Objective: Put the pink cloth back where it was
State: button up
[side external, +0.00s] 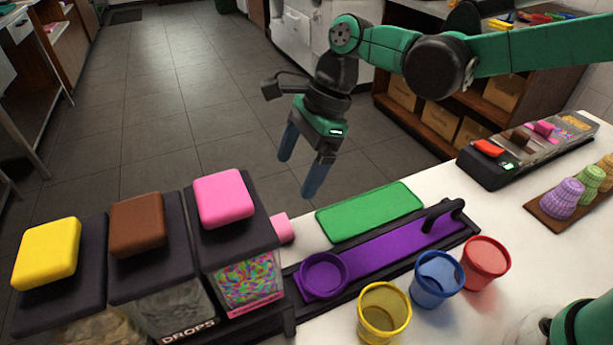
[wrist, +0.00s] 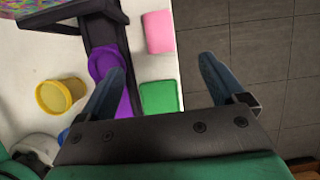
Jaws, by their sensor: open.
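The pink cloth (wrist: 158,32) lies flat on the white counter by its edge in the wrist view. In the side view only a small part of the pink cloth (side external: 283,229) shows, the rest hidden behind the pink-lidded dispenser. A green cloth (side external: 370,211) lies flat to its right, and also shows in the wrist view (wrist: 158,98). My gripper (side external: 299,176) is open and empty, raised near the counter's far edge. In the wrist view its fingers (wrist: 162,65) are spread wide with nothing between them.
Dispensers with yellow (side external: 48,253), brown (side external: 137,223) and pink (side external: 223,198) lids stand at left. A purple rail (side external: 395,246) with a purple cup holder (side external: 324,275) runs beside the green cloth. Yellow (side external: 384,314), blue (side external: 437,280) and red (side external: 486,263) cups stand in front.

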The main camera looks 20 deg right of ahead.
jog(key=s+d+r+n+t+h, duration=0.1)
jog(key=s+d+n+t+h, duration=0.1)
jog(key=d+n, duration=0.7)
jog(key=s+d+r+n+t+h, duration=0.1)
jog(key=s+d+n+t+h, duration=0.1)
jog(key=s+d+n+t, duration=0.3)
jog(key=s+d+n, duration=0.1)
jog(key=d+n, duration=0.2)
jog(key=d, duration=0.2)
jog(key=shift+s+n, duration=0.4)
